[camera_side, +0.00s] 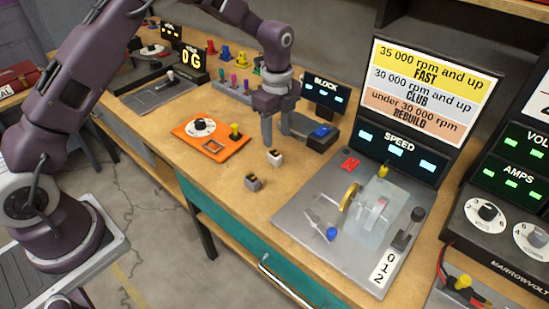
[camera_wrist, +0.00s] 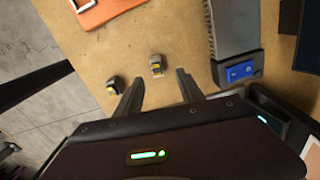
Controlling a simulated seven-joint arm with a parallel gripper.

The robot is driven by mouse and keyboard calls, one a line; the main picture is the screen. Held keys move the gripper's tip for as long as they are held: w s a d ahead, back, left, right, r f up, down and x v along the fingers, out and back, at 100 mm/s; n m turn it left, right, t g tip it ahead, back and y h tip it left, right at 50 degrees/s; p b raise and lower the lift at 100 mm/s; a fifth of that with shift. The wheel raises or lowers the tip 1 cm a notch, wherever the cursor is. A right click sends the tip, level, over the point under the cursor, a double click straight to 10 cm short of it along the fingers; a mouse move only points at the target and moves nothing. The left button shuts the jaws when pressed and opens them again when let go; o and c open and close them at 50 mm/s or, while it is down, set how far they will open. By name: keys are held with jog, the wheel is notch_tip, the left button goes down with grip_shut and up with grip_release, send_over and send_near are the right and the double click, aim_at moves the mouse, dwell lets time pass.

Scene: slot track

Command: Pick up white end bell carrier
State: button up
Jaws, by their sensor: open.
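A small white end bell carrier (camera_side: 275,159) with a dark and yellow top sits on the wooden bench. My gripper (camera_side: 275,138) points down, open and empty, close behind and above it in the side view. In the wrist view the white carrier (camera_wrist: 157,66) lies just beyond the gap between the open fingers (camera_wrist: 156,80).
An orange plate (camera_side: 184,136) with a dial and yellow knob lies to the left. The block device (camera_side: 318,142) with a blue button stands right of my gripper. A metal speed fixture (camera_side: 300,205) fills the right. Bare wood surrounds both carriers.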

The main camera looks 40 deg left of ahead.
aim_at(274, 154)
jog(key=f, duration=0.7)
jog(key=shift+s+a, duration=0.15)
jog(key=shift+s, duration=0.1)
jog(key=shift+r, duration=0.1)
jog(key=shift+c, duration=0.4)
grip_shut()
